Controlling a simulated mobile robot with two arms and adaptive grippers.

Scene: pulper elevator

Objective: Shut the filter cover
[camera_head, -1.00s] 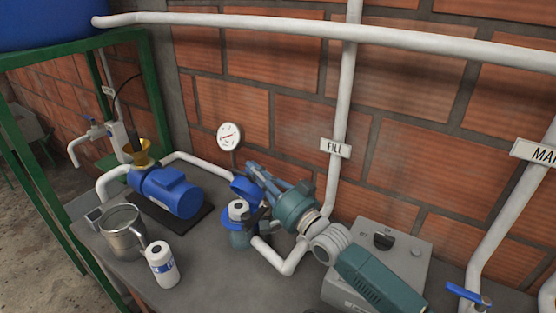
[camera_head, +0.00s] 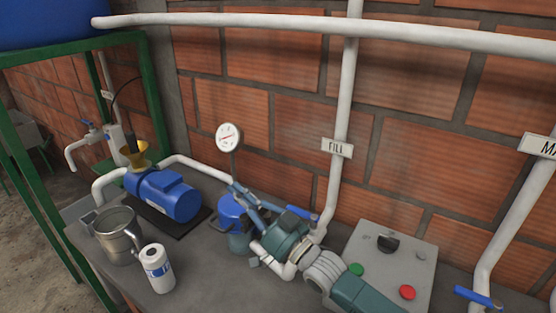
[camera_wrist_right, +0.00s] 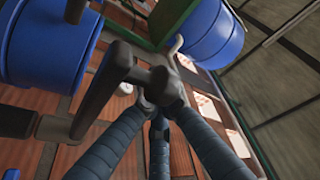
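The filter (camera_head: 238,242) stands on the grey bench in the middle of the head view. Its blue cover (camera_head: 231,206) sits over the top of the housing, and the white inside no longer shows. I cannot tell whether it is fully seated. My right gripper (camera_head: 243,196) comes in from the lower right, its fingers just above and beside the cover; contact is unclear. In the right wrist view its wrapped fingers (camera_wrist_right: 152,98) converge beside dark grey parts, with a large blue round body at left. Whether they are shut is unclear. My left gripper is not in view.
A control box (camera_head: 400,258) with a knob and green and red buttons is at right. A gauge (camera_head: 228,137) and the FILL pipe (camera_head: 345,110) rise behind.

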